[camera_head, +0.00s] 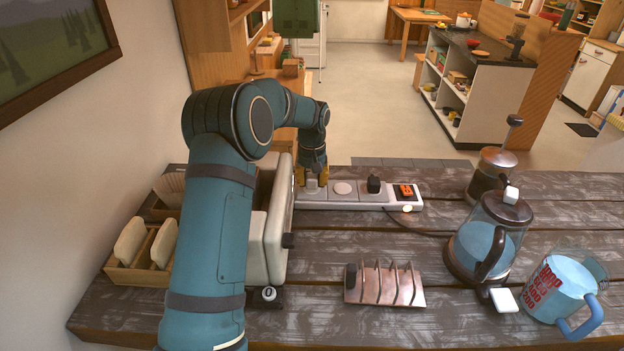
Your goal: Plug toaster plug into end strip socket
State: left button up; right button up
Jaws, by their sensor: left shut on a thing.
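The white power strip (360,204) lies along the far part of the table. It has a round pale socket (343,188) in its middle, a black plug (374,184) further right, and an orange switch (405,191) at its right end. My left gripper (312,182) points down over the strip's left end, its yellow fingertips shut on a small pale plug (312,187). The fingers hide most of this plug and the socket area below, so I cannot tell whether it is seated. The cream toaster (276,225) stands to the left, partly behind my left arm. My right gripper is not in view.
A copper toast rack (385,285) lies in front of the strip. A glass kettle (487,240), a French press (490,172) and a measuring jug (565,285) stand at the right. A wooden holder with bread (140,262) is at the left. The table's middle is mostly clear.

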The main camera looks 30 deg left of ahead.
pick_arm(q)
jog(key=shift+f+b, duration=0.3)
jog(key=shift+f, duration=0.25)
jog(key=o, duration=1.1)
jog(key=shift+c, duration=0.2)
notch_tip(320, 180, up, 12)
jog(key=shift+r, duration=0.1)
jog(key=shift+d, duration=0.1)
